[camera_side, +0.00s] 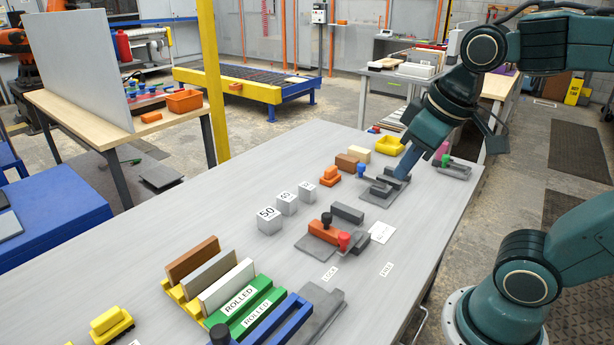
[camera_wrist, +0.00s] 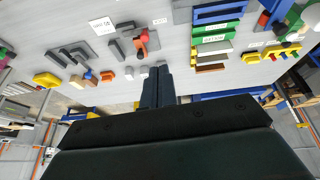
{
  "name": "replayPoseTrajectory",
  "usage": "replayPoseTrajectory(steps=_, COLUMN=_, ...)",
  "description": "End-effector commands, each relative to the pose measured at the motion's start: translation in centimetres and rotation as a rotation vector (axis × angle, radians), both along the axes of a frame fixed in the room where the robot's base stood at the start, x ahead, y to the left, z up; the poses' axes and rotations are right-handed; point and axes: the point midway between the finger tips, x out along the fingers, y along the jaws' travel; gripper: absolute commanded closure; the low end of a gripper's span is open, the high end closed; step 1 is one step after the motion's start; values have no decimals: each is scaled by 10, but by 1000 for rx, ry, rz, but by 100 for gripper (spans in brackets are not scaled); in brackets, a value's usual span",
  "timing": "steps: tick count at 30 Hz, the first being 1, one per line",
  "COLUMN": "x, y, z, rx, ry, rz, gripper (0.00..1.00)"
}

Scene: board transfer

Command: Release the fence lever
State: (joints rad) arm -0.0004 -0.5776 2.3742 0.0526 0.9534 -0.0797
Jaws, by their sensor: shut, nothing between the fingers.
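The word "LOCK" is printed on a small label (camera_side: 330,273) and "FREE" on another (camera_side: 387,269), both flat on the table. Beside them is a grey-based fixture with an orange bar (camera_side: 323,233), a black knob (camera_side: 326,219) and a red knob (camera_side: 344,240). The frames do not show for sure which part is the fence lever. The red knob also shows in the wrist view (camera_wrist: 145,36). My gripper (camera_side: 401,170) appears over a grey fixture (camera_side: 382,187) farther back, away from the red knob. Its fingers are together and empty in the wrist view (camera_wrist: 157,84).
Numbered white cubes (camera_side: 269,220) stand left of the orange bar. Green blocks (camera_side: 241,303) and blue bars (camera_side: 265,322) are in the foreground. A yellow tray (camera_side: 390,146) and small blocks are at the back. The table's left middle is clear.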

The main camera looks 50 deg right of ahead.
Motion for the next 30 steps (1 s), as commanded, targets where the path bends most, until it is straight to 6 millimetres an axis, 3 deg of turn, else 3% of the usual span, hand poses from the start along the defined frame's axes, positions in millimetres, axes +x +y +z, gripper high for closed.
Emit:
replayPoseTrajectory(steps=17, x=73, y=-15, z=0, rx=-61, ry=204, rz=48, gripper=100)
replayPoseTrajectory(steps=30, x=130, y=-23, z=-20, rx=-88, ry=358, rz=89, gripper=100)
